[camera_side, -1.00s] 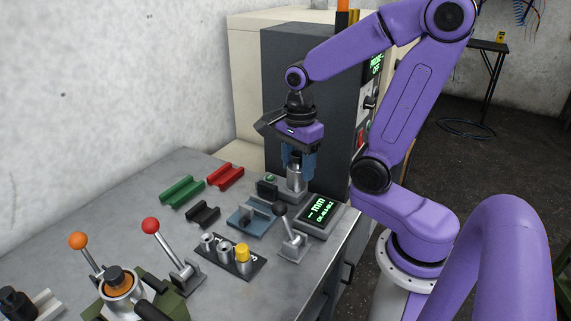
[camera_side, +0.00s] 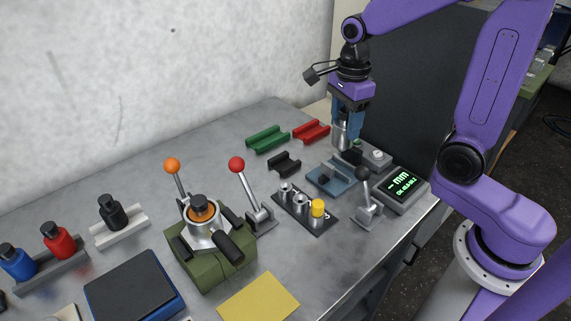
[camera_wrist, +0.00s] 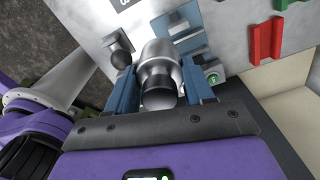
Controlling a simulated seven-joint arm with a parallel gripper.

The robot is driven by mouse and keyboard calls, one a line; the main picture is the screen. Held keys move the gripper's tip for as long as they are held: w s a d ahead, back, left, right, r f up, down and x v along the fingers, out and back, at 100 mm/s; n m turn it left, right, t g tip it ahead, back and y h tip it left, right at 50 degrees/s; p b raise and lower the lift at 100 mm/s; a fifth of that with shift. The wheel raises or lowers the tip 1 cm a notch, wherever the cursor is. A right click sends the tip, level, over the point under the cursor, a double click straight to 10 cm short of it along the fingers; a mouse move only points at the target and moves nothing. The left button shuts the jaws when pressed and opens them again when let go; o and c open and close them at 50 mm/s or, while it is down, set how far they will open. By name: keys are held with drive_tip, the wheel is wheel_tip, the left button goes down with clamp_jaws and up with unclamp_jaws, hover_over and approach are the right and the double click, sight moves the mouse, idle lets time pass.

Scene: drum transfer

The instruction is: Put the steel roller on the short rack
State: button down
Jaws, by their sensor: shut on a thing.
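My gripper (camera_side: 347,128) is shut on the steel roller (camera_side: 340,136), which hangs upright between the blue fingers, left of and behind the gauge. In the wrist view, the roller (camera_wrist: 160,58) is a shiny cylinder with a narrower, dark end, between both fingers of my gripper (camera_wrist: 160,88). Three V-shaped racks lie ahead on the bench: a green rack (camera_side: 267,139), a red rack (camera_side: 311,131) and a black rack (camera_side: 284,164). The black one looks shortest. The wrist view also shows the red rack (camera_wrist: 266,40). I cannot tell the roller's exact height above the bench.
The gauge pad (camera_side: 378,156) is empty, beside its lit display (camera_side: 401,187). A blue fixture (camera_side: 331,177), a grey lever (camera_side: 368,195) and a holder with small cylinders (camera_side: 304,211) stand nearby. A dark cabinet (camera_side: 415,95) rises right of my gripper.

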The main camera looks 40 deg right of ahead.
drive_tip(key=shift+w+a+f, duration=0.5)
drive_tip(key=shift+w+f, duration=1.8)
drive_tip(key=shift+w, duration=0.5)
drive_tip(key=shift+w+a+f, duration=0.5)
drive_tip(key=shift+w+f, duration=1.75)
drive_tip(key=shift+w, duration=0.6)
drive_tip(key=shift+w+a+f, duration=0.5)
drive_tip(key=shift+w+f, duration=1.8)
drive_tip(key=shift+w, duration=0.5)
drive_tip(key=shift+f, duration=0.1)
drive_tip(key=shift+c, duration=2.2)
unclamp_jaws()
drive_tip(key=shift+f, duration=0.1)
wheel_tip(320, 180, up, 12)
drive_tip(key=shift+r, duration=0.2)
